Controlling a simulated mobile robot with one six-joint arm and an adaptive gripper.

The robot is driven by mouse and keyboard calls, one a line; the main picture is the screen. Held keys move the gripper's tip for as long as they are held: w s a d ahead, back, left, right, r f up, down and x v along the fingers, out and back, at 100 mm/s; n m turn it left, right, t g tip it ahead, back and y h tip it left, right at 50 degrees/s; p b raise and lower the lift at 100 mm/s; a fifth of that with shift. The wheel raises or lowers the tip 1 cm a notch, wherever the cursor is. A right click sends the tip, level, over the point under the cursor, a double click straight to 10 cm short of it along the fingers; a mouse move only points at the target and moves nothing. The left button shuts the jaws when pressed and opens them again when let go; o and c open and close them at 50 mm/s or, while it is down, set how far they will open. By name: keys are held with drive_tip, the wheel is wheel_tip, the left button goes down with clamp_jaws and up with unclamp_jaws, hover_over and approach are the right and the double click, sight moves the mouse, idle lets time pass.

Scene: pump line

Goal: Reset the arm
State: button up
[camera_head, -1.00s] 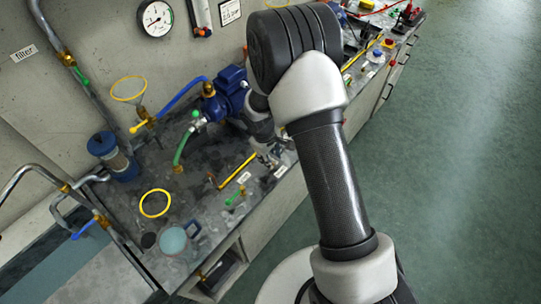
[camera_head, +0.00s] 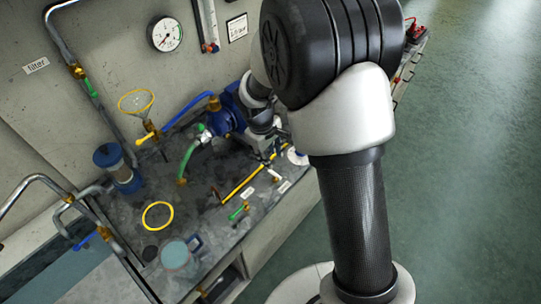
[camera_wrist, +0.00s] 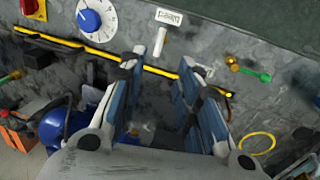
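My gripper (camera_wrist: 163,68) shows in the wrist camera view with its two blue-padded fingers apart and nothing between them. It points at the grey workbench (camera_wrist: 220,60), over a yellow rod (camera_wrist: 100,50). In the head camera view my arm bends at the top right, and its wrist end comes down beside the blue pump (camera_head: 225,115). The fingers themselves are hidden or too small to make out there.
The bench holds a yellow ring (camera_head: 157,216), a mug (camera_head: 176,256), a green-handled valve (camera_head: 239,211) and a filter housing (camera_head: 119,167). Pipes and a gauge (camera_head: 165,35) line the wall. Green floor (camera_head: 470,200) at the right is clear.

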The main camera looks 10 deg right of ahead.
idle(0.3)
drive_tip(key=s+d+r+m+t+y, duration=0.1)
drive_tip(key=s+r+m, duration=0.2)
drive_tip(key=s+r, duration=0.65)
drive_tip(key=s+d+r+m+t, duration=0.1)
drive_tip(key=s+d+r+m, duration=0.1)
drive_tip(key=s+r, duration=0.75)
drive_tip(key=s+r+m+t, duration=0.1)
drive_tip(key=s+r+m, duration=0.1)
drive_tip(key=s, duration=0.5)
drive_tip(key=shift+a+r+y, duration=0.35)
drive_tip(key=shift+r+y, duration=0.05)
